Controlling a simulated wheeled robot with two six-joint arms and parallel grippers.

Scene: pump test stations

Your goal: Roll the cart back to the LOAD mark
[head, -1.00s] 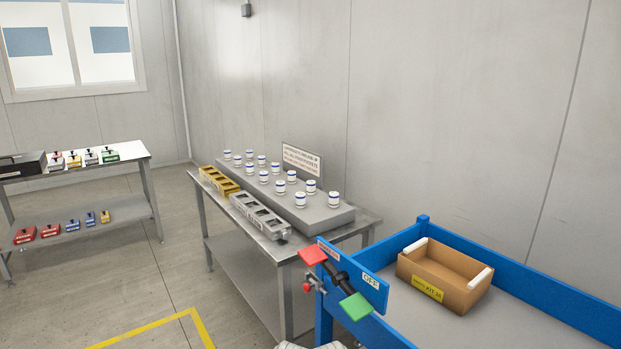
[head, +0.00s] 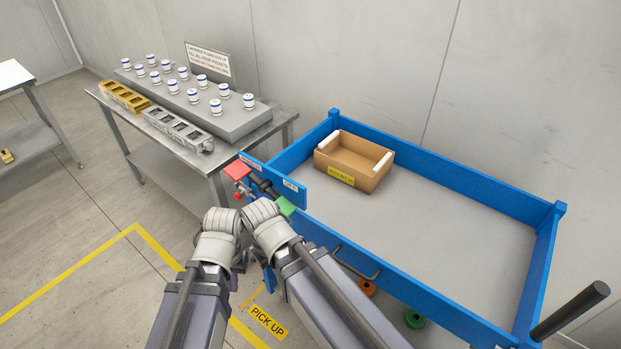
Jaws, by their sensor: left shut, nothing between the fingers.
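The cart (head: 440,230) is a blue-walled box with a grey deck, at the right of the head view. A blue panel marked OFF (head: 291,186) stands at its left end, beside a dark lever bar with a red pad (head: 238,170) and a green pad (head: 286,206). A dark handle (head: 357,264) shows on its near side. My left gripper (head: 240,265) is shut and empty, low near the cart's near left corner, largely hidden by arm links. My right gripper cannot be made out. A floor label reads PICK UP (head: 267,320); no LOAD mark shows.
A brown kit box (head: 370,178) sits on the cart deck. A metal table (head: 172,175) with white cartridges and trays stands close behind the cart's left end. Yellow floor lines (head: 65,272) cross the open floor at left. Another table (head: 35,130) is at far left.

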